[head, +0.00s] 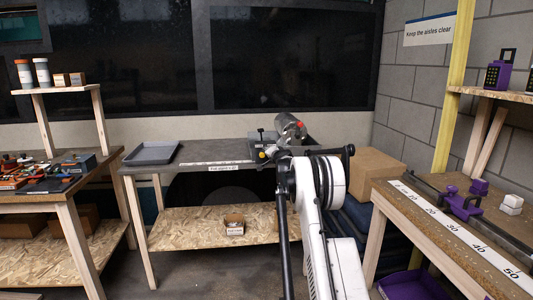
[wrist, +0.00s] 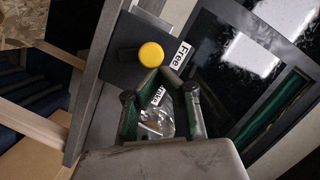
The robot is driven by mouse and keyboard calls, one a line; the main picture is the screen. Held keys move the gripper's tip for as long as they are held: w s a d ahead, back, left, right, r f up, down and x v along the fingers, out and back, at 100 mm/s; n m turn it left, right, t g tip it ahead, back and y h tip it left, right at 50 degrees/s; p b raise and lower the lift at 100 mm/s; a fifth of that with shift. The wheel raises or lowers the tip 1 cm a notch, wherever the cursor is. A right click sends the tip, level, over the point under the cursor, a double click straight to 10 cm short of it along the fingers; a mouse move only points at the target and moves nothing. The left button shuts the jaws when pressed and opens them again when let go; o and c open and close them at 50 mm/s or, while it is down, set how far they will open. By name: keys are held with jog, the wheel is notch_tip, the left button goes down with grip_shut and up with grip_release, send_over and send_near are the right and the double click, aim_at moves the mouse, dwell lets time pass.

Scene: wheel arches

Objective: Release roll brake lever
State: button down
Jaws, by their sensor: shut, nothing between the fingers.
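The roll brake stands at the right end of the grey-topped table in the head view, with a silver roll (head: 289,126) beside it. Its lever ends in a round yellow knob (wrist: 151,55), seen close up in the wrist view and small in the head view (head: 261,155). A "Free" label (wrist: 181,54) lies just right of the knob; another label (wrist: 158,96), partly hidden, shows between my fingers. My gripper (wrist: 157,75) is shut and empty, its tips just below the knob in the picture. I cannot tell whether they touch it. The lever's shaft is hidden.
A grey tray (head: 152,153) lies on the table's left, and a small box (head: 234,224) sits on its lower shelf. A cardboard box (head: 376,172) stands to the right. Side benches hold tools (head: 40,170) at left and a ruled rail (head: 470,220) at right. The table's middle is mostly clear.

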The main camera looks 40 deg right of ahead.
jog(key=s+d+r, duration=0.1)
jog(key=d+r+p, duration=0.1)
jog(key=r, duration=0.1)
jog(key=shift+s+d, duration=0.3)
jog(key=shift+s, duration=0.05)
jog(key=p+v, duration=0.1)
jog(key=v, duration=0.9)
jog(key=shift+p, duration=0.35)
jog(key=shift+f, duration=0.1)
